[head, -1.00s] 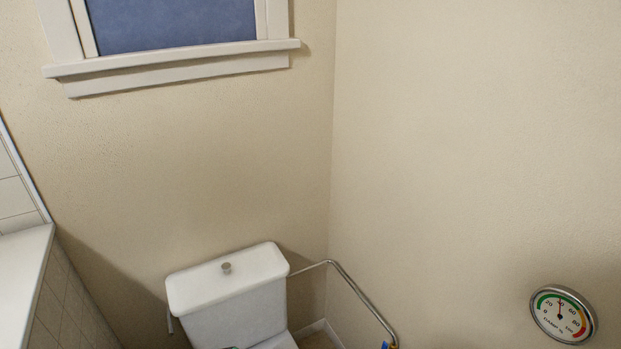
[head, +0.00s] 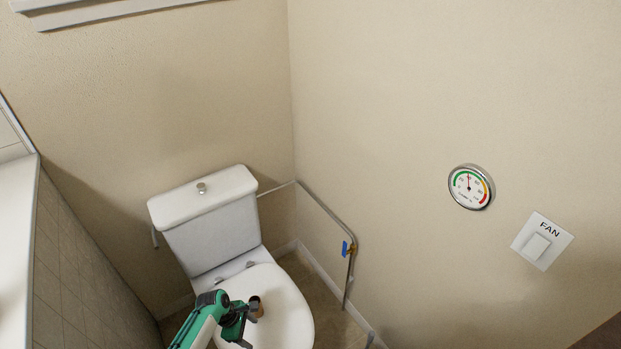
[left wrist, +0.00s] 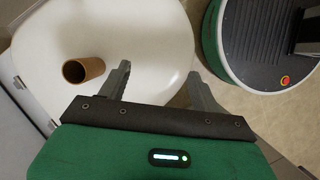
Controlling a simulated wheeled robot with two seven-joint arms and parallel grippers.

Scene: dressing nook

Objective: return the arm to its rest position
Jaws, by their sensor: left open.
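My left arm comes in at the bottom of the head view, green and white, and my left gripper (head: 248,325) is over the toilet lid (head: 285,300). In the left wrist view the left gripper (left wrist: 160,85) has its two fingers spread apart with nothing between them. A brown cardboard tube (left wrist: 84,70) lies on the white lid, left of the fingers and apart from them. The tube also shows in the head view (head: 258,308), just beyond the gripper. My right gripper is not in either view.
The toilet tank (head: 212,228) stands against the back wall. A round dial gauge (head: 470,187) and a FAN switch (head: 541,241) are on that wall. A tiled ledge (head: 18,235) borders the left.

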